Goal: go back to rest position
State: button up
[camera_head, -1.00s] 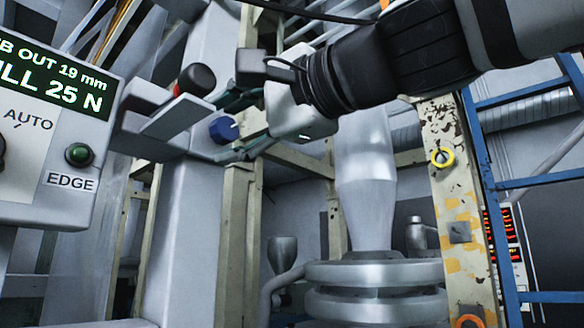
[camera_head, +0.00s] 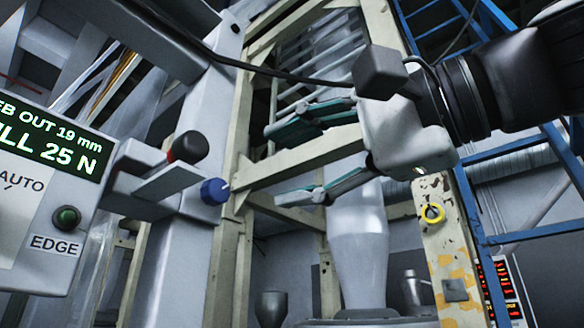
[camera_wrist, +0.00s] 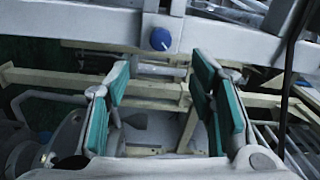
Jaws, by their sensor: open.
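My gripper (camera_head: 290,160) is open and empty in the head view, its two teal-padded fingers pointing left. It hangs in free air to the right of the blue knob (camera_head: 214,191), clear of it. In the wrist view my gripper (camera_wrist: 160,105) shows its fingers spread wide with nothing between them. The blue knob (camera_wrist: 161,39) is beyond the fingertips there, on a pale beam. A black-ended lever (camera_head: 188,148) sits just above and left of the knob in the head view.
A cream frame (camera_head: 228,250) rises behind my gripper. A blue ladder (camera_head: 475,215) is at right. A dark cable crosses above.

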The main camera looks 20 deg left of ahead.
dwell(0.4)
jog(key=w+d+f+n+h, duration=0.15)
jog(key=d+f+h, duration=0.35)
jog(key=f, duration=0.9)
jog(key=w+d+f+h, duration=0.2)
jog(key=d+f+h, duration=0.25)
jog(key=f, duration=0.85)
jog(key=s+d+f+g+h, duration=0.3)
jog(key=s+d+f, duration=0.3)
jog(key=d+f, duration=0.3)
jog(key=s+d+f+g+h, duration=0.3)
jog(key=s+d+f, duration=0.4)
jog(key=f, duration=0.7)
jog(key=shift+s+d+f+n+h, duration=0.2)
jog(key=shift+d+f+n+h, duration=0.25)
jog(key=shift+d+h, duration=0.4)
notch_tip(320, 180, up, 20)
jog(key=t+p, duration=0.3)
jog(key=p, duration=1.5)
jog(key=shift+f, duration=0.2)
jog(key=shift+c, duration=0.3)
